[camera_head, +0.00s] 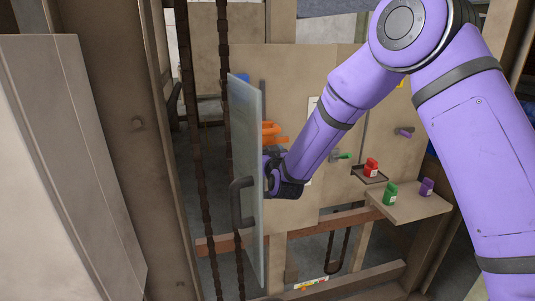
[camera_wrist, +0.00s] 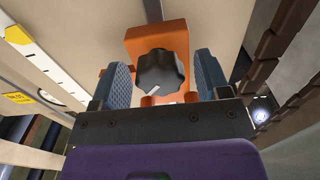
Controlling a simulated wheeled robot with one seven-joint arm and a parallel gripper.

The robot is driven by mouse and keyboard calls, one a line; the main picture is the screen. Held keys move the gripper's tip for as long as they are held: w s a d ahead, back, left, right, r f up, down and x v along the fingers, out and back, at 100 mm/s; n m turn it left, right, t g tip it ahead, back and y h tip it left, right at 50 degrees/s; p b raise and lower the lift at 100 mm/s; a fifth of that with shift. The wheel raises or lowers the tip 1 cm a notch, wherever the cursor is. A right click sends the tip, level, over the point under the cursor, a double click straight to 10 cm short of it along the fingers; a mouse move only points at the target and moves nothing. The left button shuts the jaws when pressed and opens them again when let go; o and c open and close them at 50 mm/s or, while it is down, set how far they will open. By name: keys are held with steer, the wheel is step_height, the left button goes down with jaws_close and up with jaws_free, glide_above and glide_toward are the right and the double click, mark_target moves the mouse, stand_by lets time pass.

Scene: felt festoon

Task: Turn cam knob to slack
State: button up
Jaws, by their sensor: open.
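The cam knob (camera_wrist: 163,72) is black and lobed, with a white mark at its lower edge, and sits on an orange block (camera_wrist: 158,37). In the wrist view my gripper (camera_wrist: 161,80) is open, with one blue-grey finger on each side of the knob and a visible gap on both sides. Whether the fingertips reach past the knob's face I cannot tell. In the head view the orange block (camera_head: 268,128) shows on the upright board, just above my gripper (camera_head: 271,162). The knob is hidden there.
A translucent door panel (camera_head: 247,160) with a dark handle (camera_head: 238,203) stands edge-on just left of my gripper. Dark chains (camera_head: 197,150) hang further left. A red padlock (camera_head: 371,167), a green one (camera_head: 390,194) and a purple one (camera_head: 427,187) sit on shelves at right.

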steer(key=shift+c, duration=0.2)
steer(key=c, duration=0.9)
steer(key=shift+a+n, duration=0.1)
steer(key=shift+n, duration=0.2)
steer(key=n, duration=0.3)
steer(key=shift+a+n, duration=0.1)
steer(key=shift+n, duration=0.2)
steer(key=n, duration=0.4)
steer(key=shift+n, duration=0.3)
steer(key=n, duration=0.4)
steer(key=shift+f, duration=0.1)
steer(key=n, duration=0.5)
steer(key=shift+f, duration=0.1)
